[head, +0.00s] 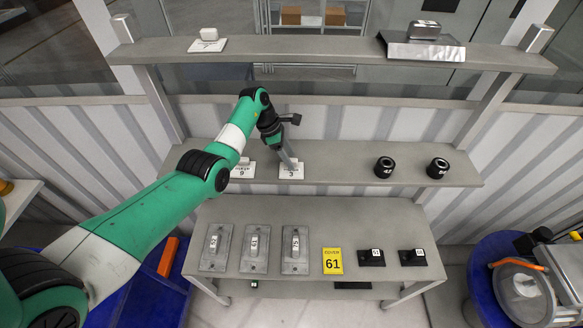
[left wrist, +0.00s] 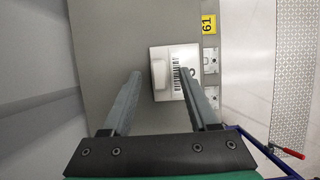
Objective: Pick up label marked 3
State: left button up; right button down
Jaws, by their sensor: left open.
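The label marked 3 (head: 291,175) is a small white plate lying on the middle shelf. In the left wrist view it is a white plate with a barcode (left wrist: 175,88) and a raised white block (left wrist: 158,75). My left gripper (head: 291,161) is at the label, pointing down at it, and covers part of it in the head view. In the left wrist view my left gripper (left wrist: 162,75) is open and empty, with a finger on either side of the raised block. The right finger overlaps the label's printed side. Whether the fingertips touch the plate is unclear. My right gripper is not in view.
Another white label, marked 9 or 6 (head: 243,172), lies just left on the same shelf. Two black round parts (head: 384,167) stand further right. The upper shelf (head: 310,48) overhangs behind. The lower shelf holds grey plates (head: 255,248), a yellow 61 label (head: 333,261) and black blocks (head: 371,257).

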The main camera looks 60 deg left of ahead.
pick_arm(q)
jog(key=shift+w+f, duration=0.15)
jog(key=shift+f, duration=0.25)
grip_shut()
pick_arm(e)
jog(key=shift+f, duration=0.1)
pick_arm(q)
jog(key=shift+r, duration=0.15)
